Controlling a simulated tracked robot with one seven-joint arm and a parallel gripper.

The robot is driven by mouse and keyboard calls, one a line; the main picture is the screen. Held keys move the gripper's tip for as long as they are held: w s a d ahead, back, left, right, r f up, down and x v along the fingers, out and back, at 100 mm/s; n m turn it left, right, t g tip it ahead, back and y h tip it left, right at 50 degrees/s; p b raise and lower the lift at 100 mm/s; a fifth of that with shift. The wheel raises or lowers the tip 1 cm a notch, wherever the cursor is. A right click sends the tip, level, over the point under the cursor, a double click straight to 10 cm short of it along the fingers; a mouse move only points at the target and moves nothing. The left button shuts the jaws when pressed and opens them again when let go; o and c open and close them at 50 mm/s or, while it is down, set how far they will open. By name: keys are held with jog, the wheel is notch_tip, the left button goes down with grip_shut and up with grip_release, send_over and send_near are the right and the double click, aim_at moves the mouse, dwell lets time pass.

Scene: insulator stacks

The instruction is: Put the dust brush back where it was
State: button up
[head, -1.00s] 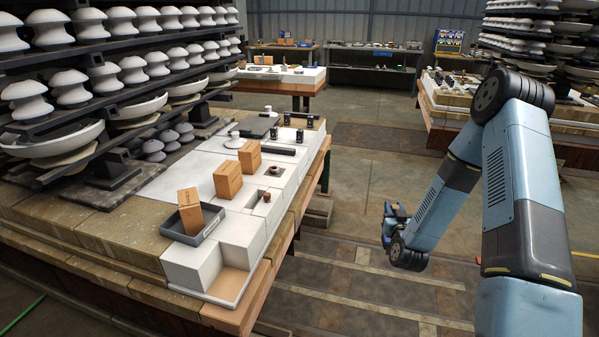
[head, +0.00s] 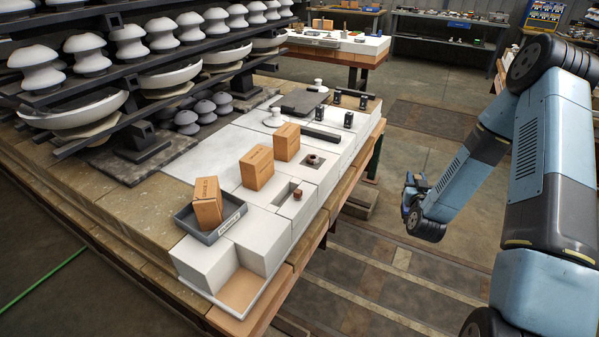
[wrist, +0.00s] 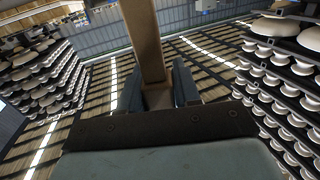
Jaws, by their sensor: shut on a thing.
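In the wrist view my gripper (wrist: 160,85) is shut on a long tan wooden bar, which looks like the handle of the dust brush (wrist: 142,35). The bar stands out away from the palm between the two dark fingers and runs past the top edge of the picture. Its bristles do not show. In the head view my arm hangs to the right of the near bench (head: 168,270), over open floor. The fingers and the brush cannot be made out there.
On the bench stand a grey tray (head: 190,231) with a tilted cardboard box (head: 208,205), two more boxes (head: 257,167), white blocks (head: 205,265) with recesses, and a dark flat plate (head: 303,101). Insulator racks (head: 150,75) rise behind.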

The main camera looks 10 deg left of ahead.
jog(key=shift+w+d, duration=0.3)
jog(key=shift+d, duration=0.25)
jog(key=shift+a, duration=0.1)
